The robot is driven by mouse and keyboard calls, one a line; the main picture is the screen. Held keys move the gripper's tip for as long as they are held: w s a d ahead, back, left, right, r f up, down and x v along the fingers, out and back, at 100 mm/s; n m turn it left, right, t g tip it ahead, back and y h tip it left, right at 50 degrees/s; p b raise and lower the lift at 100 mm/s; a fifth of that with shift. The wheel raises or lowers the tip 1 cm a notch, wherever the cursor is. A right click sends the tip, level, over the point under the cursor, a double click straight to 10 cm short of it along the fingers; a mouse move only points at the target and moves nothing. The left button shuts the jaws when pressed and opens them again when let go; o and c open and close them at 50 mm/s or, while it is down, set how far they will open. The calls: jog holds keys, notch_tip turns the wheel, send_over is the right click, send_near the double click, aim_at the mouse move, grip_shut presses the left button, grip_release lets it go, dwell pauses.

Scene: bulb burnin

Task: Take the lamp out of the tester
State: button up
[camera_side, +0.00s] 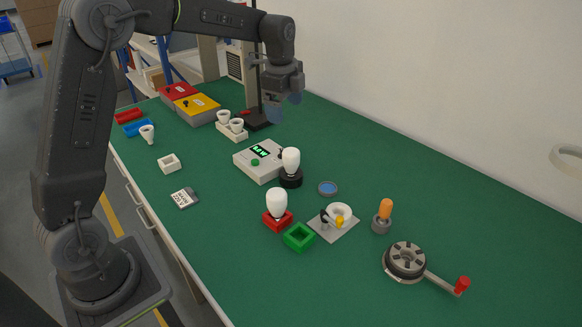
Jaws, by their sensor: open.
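The tester (262,160) is a light grey box with a lit green display and a green button, near the middle of the green table. A white lamp (291,160) stands upright in a round black socket (290,179) at the tester's right side. A second white lamp (276,203) stands upright in a red square holder (277,221) nearer the front. My gripper (283,110) is open and empty, raised in the air behind the tester and apart from both lamps.
A green square holder (299,237) is empty. Near it are a grey plate (341,230) with small parts, an orange-handled tool (385,212) and a round device with a red-knobbed crank (406,260). A white rack (233,134) with lamps stands behind the tester.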

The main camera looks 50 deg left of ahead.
aim_at(291, 160)
jog(key=w+a+f+m, duration=0.1)
jog(key=f, duration=0.1)
jog(key=w+a+f+m, duration=0.1)
jog(key=w+f, duration=0.1)
jog(key=f, duration=0.1)
jog(key=w+a+f+m+g, duration=0.1)
jog(key=w+a+f+m, duration=0.1)
jog(key=shift+w+f, duration=0.15)
jog(key=shift+f, duration=0.2)
notch_tip(291, 160, down, 13)
jog(key=shift+f, duration=0.2)
jog(key=c, duration=1.1)
jog(key=shift+r, duration=0.2)
